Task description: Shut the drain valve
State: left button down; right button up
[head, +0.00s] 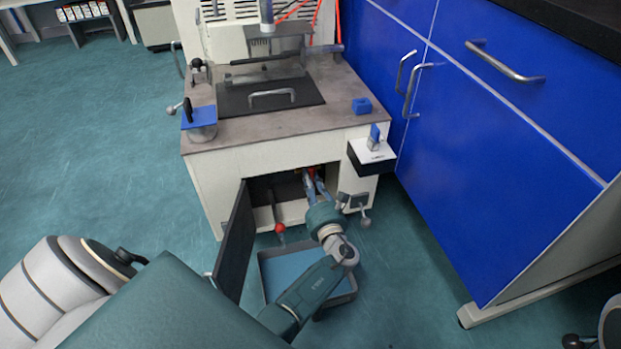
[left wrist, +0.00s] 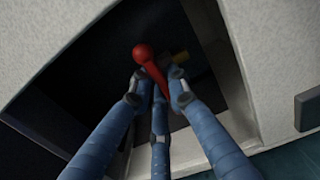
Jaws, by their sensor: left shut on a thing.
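The red valve lever (left wrist: 143,53) with its round knob shows in the left wrist view, inside the dark opening of the machine's lower cabinet. A small brass-coloured part (left wrist: 180,57), which looks like the valve body, is just behind it. My left gripper (left wrist: 154,88) has its blue fingers closed around the red lever below the knob. In the head view, my left gripper (head: 314,183) reaches into the open cabinet, and its fingers hide most of the lever. My right gripper is not in view.
The black cabinet door (head: 234,246) stands open left of my arm. A red-knobbed rod (head: 280,229) hangs at the opening. A blue-grey tray (head: 263,272) lies on the floor below. Blue cabinets (head: 480,170) stand to the right. The floor at left is clear.

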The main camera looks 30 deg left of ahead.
pick_arm(q)
jog(key=c, duration=1.7)
grip_release()
jog(key=shift+o, duration=0.2)
jog(key=v, duration=0.7)
jog(key=shift+s+d, duration=0.15)
jog(key=shift+s, duration=0.05)
